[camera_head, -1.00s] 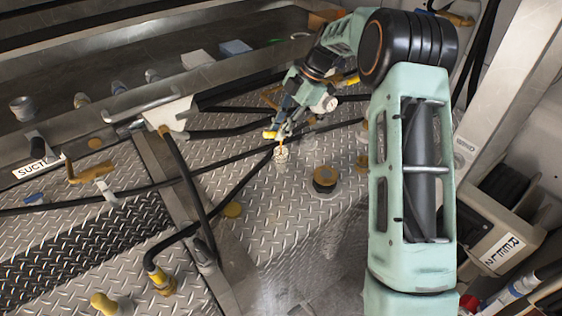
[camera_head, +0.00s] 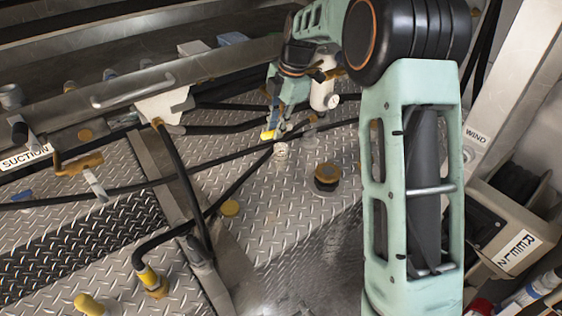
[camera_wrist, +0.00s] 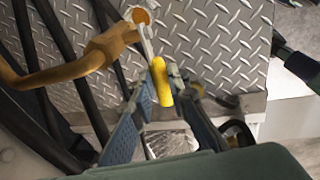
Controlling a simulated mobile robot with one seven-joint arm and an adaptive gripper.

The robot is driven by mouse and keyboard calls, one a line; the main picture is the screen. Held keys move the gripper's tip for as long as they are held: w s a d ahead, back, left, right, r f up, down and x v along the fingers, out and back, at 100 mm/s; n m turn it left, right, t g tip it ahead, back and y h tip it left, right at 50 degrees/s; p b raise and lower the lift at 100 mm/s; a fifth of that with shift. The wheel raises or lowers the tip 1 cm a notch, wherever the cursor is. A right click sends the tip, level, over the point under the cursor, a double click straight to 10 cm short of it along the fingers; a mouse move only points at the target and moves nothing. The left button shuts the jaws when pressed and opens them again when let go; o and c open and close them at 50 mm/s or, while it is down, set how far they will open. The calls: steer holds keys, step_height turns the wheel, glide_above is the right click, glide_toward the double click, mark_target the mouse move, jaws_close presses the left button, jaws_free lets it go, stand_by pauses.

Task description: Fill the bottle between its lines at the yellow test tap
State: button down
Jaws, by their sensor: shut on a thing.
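My gripper (camera_head: 272,128) is shut on the yellow handle of the test tap (camera_head: 267,134). In the wrist view my gripper (camera_wrist: 160,90) has its blue-grey fingers on either side of the yellow handle (camera_wrist: 162,82). A thin metal spout (camera_wrist: 146,42) runs up from there to a pale-rimmed round opening with orange inside, which looks like the bottle (camera_wrist: 142,15). In the head view the small pale bottle (camera_head: 280,150) stands upright just below the tap. Its lines and liquid level are too small to read. No stream shows at the spout.
Black hoses (camera_head: 130,190) cross the tread-plate deck. A brown lever (camera_wrist: 90,55) lies left of the spout. A black and brass fitting (camera_head: 327,176) stands right of the bottle. A reel box (camera_head: 505,235) is at the right. Open plate lies in front of the bottle.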

steer(key=shift+f, duration=0.1)
steer(key=shift+a+f+b, duration=0.1)
steer(key=shift+f+b, duration=0.1)
steer(key=shift+b, duration=0.45)
steer(key=shift+s+f+t+h+b, duration=0.15)
steer(key=shift+t+h+b, duration=0.35)
steer(key=shift+h+b, duration=0.25)
steer(key=c, duration=1.8)
jaws_free()
